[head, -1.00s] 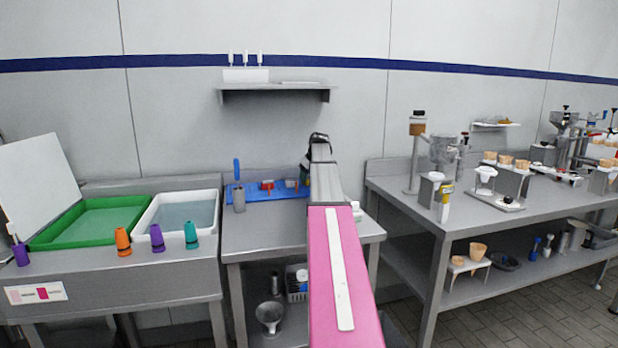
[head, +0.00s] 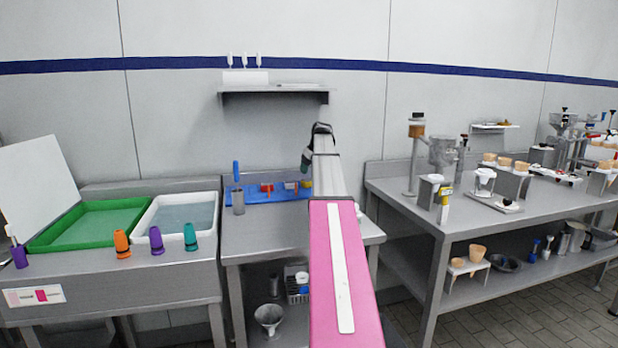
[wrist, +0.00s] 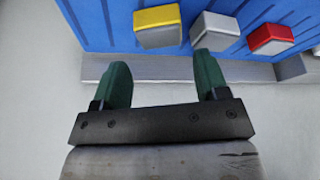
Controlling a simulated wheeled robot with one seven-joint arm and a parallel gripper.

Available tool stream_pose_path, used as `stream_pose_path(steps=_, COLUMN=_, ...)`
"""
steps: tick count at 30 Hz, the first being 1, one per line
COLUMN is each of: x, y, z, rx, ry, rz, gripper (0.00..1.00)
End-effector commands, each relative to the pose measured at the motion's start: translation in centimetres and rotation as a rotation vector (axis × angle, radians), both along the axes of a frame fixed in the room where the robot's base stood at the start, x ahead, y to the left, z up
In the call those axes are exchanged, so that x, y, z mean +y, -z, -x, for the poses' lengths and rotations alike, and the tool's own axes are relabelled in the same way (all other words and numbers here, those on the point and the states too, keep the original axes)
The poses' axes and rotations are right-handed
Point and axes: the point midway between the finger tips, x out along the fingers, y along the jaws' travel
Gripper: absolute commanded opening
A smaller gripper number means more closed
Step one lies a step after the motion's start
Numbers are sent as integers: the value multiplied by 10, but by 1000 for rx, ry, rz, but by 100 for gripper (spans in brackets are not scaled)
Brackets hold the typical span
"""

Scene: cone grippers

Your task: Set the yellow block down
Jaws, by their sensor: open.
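The yellow block (wrist: 157,27) has a yellow top and grey sides. In the wrist view it sits at the blue tray (wrist: 100,20), just beyond my fingertips and apart from them. My gripper (wrist: 160,60) has two green fingers, spread wide with nothing between them. In the head view my gripper (head: 305,163) shows small and dark above the right part of the blue tray (head: 262,196), partly hidden by my arm.
A whitish-grey block (wrist: 214,28) and a red block (wrist: 271,38) sit beside the yellow one. A grey container (head: 238,203) with a blue-handled tool stands at the tray's left. The steel table (head: 265,235) is clear in front of the tray.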

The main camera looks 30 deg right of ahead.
Motion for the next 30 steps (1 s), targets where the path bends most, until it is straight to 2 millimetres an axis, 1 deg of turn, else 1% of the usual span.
stream_pose_path(steps=1, x=-1, y=-12, z=4, rx=-2, ry=0, rz=1, gripper=68)
stream_pose_path(steps=6, x=-4, y=-39, z=16, rx=-1, ry=0, rz=1, gripper=68)
stream_pose_path(steps=12, x=-5, y=-57, z=23, rx=0, ry=0, rz=0, gripper=68)
stream_pose_path(steps=16, x=-5, y=-61, z=25, rx=1, ry=0, rz=0, gripper=68)
stream_pose_path(steps=30, x=-5, y=-61, z=25, rx=0, ry=0, rz=0, gripper=68)
